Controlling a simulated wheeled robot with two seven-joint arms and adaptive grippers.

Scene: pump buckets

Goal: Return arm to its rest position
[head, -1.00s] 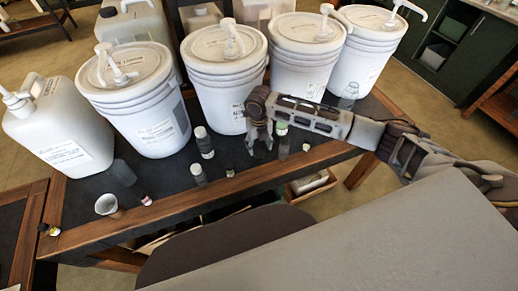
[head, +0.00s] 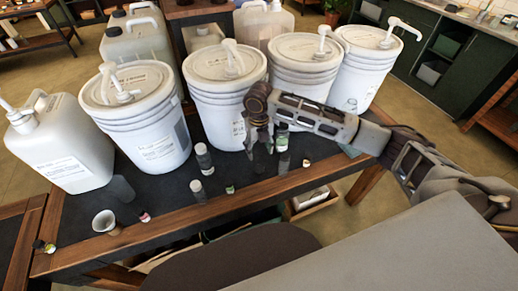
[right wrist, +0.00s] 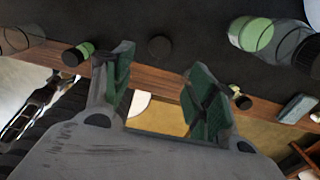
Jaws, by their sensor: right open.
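My right gripper (head: 261,138) hangs above the dark table (head: 100,205), in front of the white pump buckets, with its fingers pointing down. In the right wrist view its two green-padded fingers (right wrist: 166,95) stand apart with nothing between them. A green-labelled bottle (head: 282,140) stands just right of the gripper in the head view. My right arm (head: 335,125) reaches in from the right edge. My left gripper is not in view.
Several white pump buckets (head: 155,145) line the table's back, with a white jug (head: 62,150) at left. Small bottles (head: 203,157), a cup (head: 105,221) and loose caps stand near the front edge. Dark green cabinets (head: 455,75) stand at the back right.

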